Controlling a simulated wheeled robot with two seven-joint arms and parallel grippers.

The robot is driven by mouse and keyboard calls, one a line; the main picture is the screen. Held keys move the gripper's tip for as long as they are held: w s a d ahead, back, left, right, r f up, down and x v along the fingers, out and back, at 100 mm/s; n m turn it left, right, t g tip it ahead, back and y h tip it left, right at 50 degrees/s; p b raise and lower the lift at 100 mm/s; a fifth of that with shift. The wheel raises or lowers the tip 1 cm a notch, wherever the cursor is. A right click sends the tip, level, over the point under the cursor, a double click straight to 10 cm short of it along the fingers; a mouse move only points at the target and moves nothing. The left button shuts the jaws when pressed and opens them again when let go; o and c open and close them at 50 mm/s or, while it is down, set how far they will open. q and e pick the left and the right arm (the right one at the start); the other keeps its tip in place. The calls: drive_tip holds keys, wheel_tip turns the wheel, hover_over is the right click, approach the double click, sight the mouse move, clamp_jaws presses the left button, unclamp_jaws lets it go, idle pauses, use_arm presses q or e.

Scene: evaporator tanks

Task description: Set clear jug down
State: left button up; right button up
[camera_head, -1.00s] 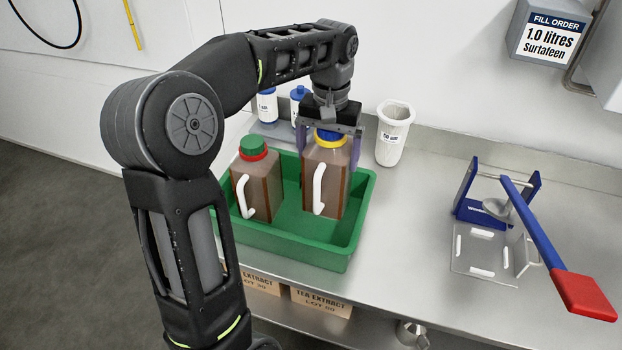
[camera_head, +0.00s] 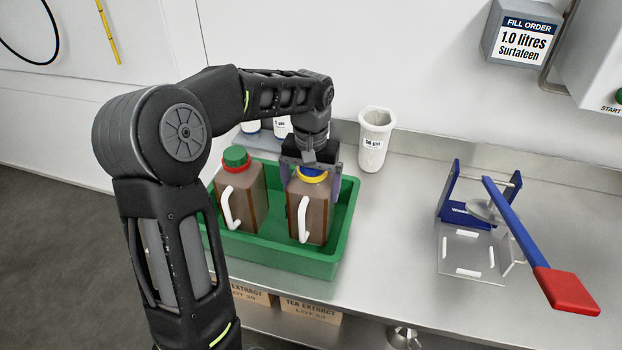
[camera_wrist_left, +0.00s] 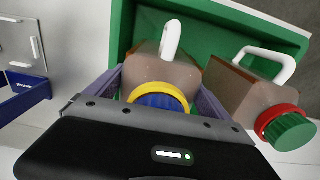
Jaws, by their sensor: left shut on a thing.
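My left gripper (camera_head: 311,190) is shut on a brown-tinted jug (camera_head: 307,214) with a blue cap, yellow collar and white handle. The jug is upright inside the right part of the green tray (camera_head: 345,215). I cannot tell whether its base touches the tray floor. In the left wrist view the fingers (camera_wrist_left: 158,92) flank the jug's shoulders below its blue cap (camera_wrist_left: 160,101). A second brown jug (camera_head: 243,200) with a green cap and red collar stands to its left in the tray, apart from it. My right gripper is out of view.
A white mesh cup (camera_head: 375,140) stands behind the tray on the steel counter (camera_head: 395,230). A blue stand with a red-ended lever (camera_head: 525,235) is at right. White bottles (camera_head: 283,126) stand behind my gripper. The counter between tray and stand is clear.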

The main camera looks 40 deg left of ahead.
use_arm(q)
drive_tip(key=shift+w+f, duration=0.15)
drive_tip(key=shift+f, duration=0.5)
drive_tip(key=o, duration=1.6)
drive_tip(key=shift+f, duration=0.3)
drive_tip(key=shift+o, duration=0.8)
drive_tip(key=shift+r, duration=0.1)
wheel_tip(320, 180, up, 12)
drive_tip(key=shift+r, duration=0.1)
